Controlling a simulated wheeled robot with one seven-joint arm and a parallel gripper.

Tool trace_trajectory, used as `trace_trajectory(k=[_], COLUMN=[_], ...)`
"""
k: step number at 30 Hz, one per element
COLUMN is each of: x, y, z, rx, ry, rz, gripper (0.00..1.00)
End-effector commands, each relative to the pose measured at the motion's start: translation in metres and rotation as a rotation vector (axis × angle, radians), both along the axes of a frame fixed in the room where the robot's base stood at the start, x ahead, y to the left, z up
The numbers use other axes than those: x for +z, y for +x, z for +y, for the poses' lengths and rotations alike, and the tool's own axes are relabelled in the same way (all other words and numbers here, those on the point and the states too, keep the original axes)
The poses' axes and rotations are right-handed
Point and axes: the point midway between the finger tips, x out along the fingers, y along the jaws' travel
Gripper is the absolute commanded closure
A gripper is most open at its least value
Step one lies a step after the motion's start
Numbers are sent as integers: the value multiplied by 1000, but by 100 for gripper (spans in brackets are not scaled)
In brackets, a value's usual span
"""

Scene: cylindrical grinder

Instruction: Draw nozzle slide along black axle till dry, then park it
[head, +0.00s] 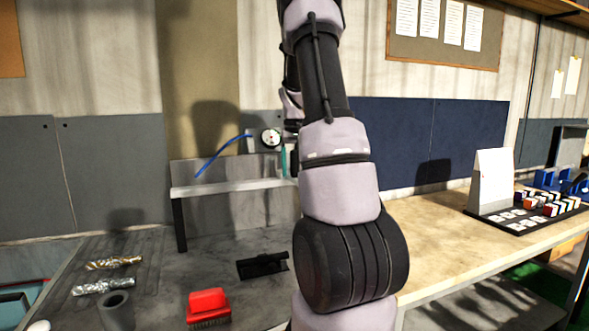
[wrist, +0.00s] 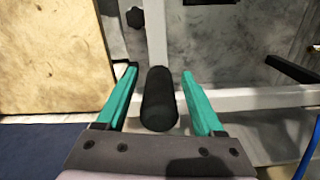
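My gripper (wrist: 160,92) is open in the wrist view, with its two teal fingers apart. A black rounded cylinder (wrist: 158,100) lies between them, with a gap on each side. It lines up with a light grey post (wrist: 155,35); I cannot tell whether it is part of the nozzle slide or the axle. In the head view a teal finger (head: 284,160) shows beside my arm, near a round white dial (head: 270,138). A blue hose (head: 222,154) runs left of the dial and also shows in the wrist view (wrist: 307,155). My arm hides most of this area.
A light rail (head: 225,187) stands above the grey bench. On the bench are a red brush (head: 208,308), a black block (head: 262,265), a grey ring (head: 115,306) and metal bits (head: 104,286). A wooden table (head: 440,228) with a white card stand (head: 491,182) lies right.

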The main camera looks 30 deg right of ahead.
Motion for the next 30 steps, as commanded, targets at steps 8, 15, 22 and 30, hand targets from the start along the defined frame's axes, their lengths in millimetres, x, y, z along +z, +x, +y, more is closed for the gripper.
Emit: trace_trajectory(k=[8, 15, 22, 30], x=[9, 55, 94, 108], y=[0, 0, 0, 0], z=[0, 0, -1, 0], rx=[0, 1, 1, 0], ry=[0, -2, -2, 0], rz=[-1, -3, -2, 1], gripper=[31, 31, 31, 31])
